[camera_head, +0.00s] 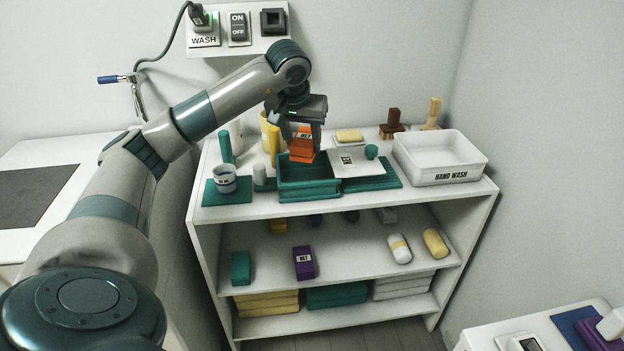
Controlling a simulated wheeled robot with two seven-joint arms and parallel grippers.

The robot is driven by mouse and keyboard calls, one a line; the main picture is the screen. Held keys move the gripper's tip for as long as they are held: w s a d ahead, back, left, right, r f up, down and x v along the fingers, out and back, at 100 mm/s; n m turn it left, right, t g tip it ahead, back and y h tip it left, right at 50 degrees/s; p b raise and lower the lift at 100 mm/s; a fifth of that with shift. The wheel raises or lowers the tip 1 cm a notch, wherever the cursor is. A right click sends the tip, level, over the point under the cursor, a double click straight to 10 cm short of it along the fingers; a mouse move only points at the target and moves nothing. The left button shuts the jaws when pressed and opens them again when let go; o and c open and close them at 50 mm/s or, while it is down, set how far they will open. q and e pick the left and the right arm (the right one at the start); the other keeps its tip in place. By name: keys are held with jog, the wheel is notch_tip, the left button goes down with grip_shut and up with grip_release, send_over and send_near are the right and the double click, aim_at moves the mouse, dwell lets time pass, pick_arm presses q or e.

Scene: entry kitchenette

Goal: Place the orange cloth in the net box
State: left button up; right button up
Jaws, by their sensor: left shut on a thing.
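My left gripper (300,143) points down over the shelf unit's top and is shut on the orange cloth (302,150), a small folded block with a white label. The cloth hangs above the rear part of an open teal box (310,190). Its lower edge looks close to the box's rim; I cannot tell whether it is inside. A white panel (357,163) with a small label sits at the box's right; its lettering is too small to read surely, so which container is the net box is unclear. My right gripper is not in view.
A white HAND WASH tub (440,172) stands at the right of the top. A grey cup (225,180), a teal cylinder (225,147) and a yellow container (270,135) stand left of or behind the teal box. A labelled purple block (304,263) is on the middle shelf.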

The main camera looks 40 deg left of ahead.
pick_arm(q)
notch_tip(320, 180, down, 6)
jog(key=shift+r, duration=0.1)
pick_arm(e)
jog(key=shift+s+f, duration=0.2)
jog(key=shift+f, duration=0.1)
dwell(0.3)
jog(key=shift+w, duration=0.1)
